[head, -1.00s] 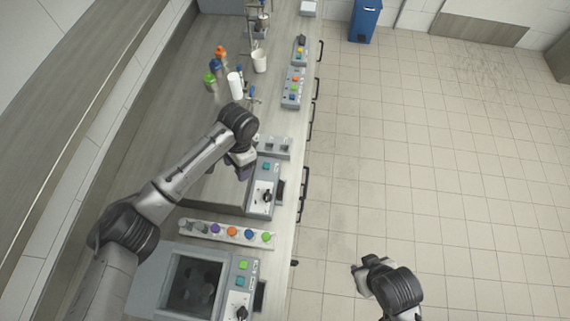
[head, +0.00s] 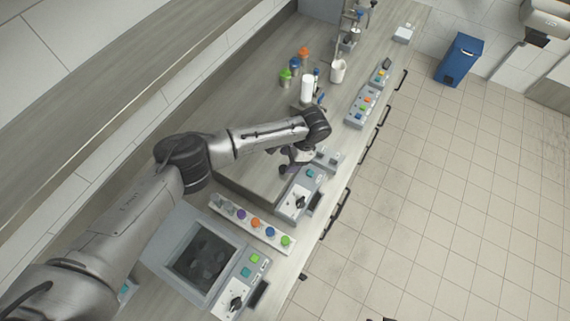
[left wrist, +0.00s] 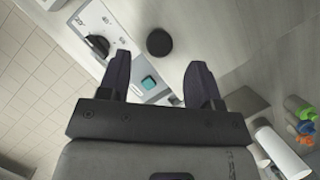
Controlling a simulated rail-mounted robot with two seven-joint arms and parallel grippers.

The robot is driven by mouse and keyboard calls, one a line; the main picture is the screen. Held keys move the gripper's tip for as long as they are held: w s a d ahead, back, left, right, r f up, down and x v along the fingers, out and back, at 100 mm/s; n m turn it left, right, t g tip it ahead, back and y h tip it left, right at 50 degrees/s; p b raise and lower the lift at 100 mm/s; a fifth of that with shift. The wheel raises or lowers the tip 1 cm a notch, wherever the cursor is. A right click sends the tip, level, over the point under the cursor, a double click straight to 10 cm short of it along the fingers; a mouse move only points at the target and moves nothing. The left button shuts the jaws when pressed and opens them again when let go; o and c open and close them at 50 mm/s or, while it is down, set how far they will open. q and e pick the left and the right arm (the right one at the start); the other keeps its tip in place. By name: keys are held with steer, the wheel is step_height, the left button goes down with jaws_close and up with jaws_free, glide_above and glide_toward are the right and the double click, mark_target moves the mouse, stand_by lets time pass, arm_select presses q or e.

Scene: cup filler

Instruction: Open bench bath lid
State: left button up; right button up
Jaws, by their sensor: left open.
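The bench bath is the box with a grey control panel (head: 300,194); its panel with a dark dial and teal button also shows in the left wrist view (left wrist: 92,32). Its flat lid (head: 245,172) looks shut. A round black knob (left wrist: 159,43) stands on the lid. My left gripper (head: 288,160) is above the lid, open and empty. In the left wrist view its two fingers (left wrist: 158,75) point toward the knob, which lies beyond the tips, roughly in line with the gap. Only a dark sliver, perhaps of my right gripper, shows at the bottom edge of the head view.
A rack of coloured caps (head: 250,222) and a dark-windowed device (head: 205,260) are on the near side. Bottles (head: 294,66), a white cylinder (head: 307,88) and a white cup (head: 338,71) stand farther back. A blue bin (head: 460,60) stands on the open floor at right.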

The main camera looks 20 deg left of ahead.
mark_target(283, 168)
arm_select(q)
steer(key=shift+x, duration=2.1)
steer(key=shift+d, duration=0.1)
jaws_close()
